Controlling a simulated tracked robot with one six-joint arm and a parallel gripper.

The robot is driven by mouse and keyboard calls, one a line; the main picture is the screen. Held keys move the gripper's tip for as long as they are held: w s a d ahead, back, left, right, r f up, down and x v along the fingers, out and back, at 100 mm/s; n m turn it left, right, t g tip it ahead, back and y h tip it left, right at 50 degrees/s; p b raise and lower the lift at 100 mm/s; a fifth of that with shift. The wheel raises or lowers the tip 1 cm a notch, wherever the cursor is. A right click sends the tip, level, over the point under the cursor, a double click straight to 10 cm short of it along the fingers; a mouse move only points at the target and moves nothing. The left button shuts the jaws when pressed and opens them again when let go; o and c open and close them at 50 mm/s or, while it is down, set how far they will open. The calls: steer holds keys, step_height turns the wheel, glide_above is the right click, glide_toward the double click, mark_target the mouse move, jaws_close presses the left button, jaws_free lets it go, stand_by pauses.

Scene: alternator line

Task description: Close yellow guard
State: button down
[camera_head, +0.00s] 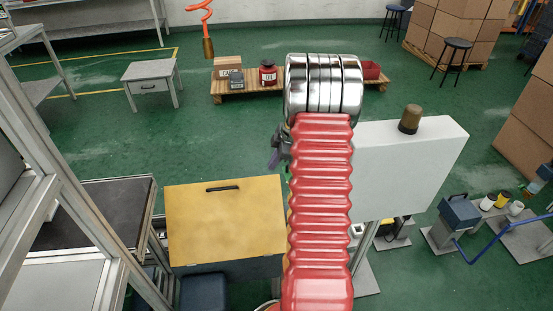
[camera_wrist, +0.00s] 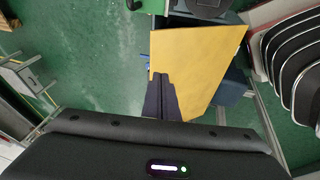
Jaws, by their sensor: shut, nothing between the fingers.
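The yellow guard (camera_head: 225,225) is a flat panel left of my red arm, with a black handle (camera_head: 222,188) near its far edge. A dark box front shows below its near edge. I cannot tell from this angle whether the guard is fully down. In the wrist view the guard (camera_wrist: 205,65) lies beyond my gripper (camera_wrist: 160,78), whose dark fingers are together and empty, overlapping its left part. I cannot tell if they touch it. In the head view my gripper is mostly hidden behind the arm; a dark part shows at the arm's left side.
A pale grey cabinet (camera_head: 405,170) with an amber beacon (camera_head: 410,118) stands right of my arm. A dark-topped conveyor (camera_head: 95,215) and metal frame posts are at the left. A low pallet (camera_head: 235,93) with boxes and cans is beyond. Green floor between is open.

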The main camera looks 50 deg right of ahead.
mark_target(265, 177)
steer(key=x, duration=0.5)
steer(key=d+x, duration=0.1)
steer(key=x, duration=0.2)
steer(key=shift+w, duration=0.2)
steer(key=shift+w+d+f, duration=0.35)
steer(key=shift+w+f, duration=0.05)
steer(key=shift+f, duration=0.1)
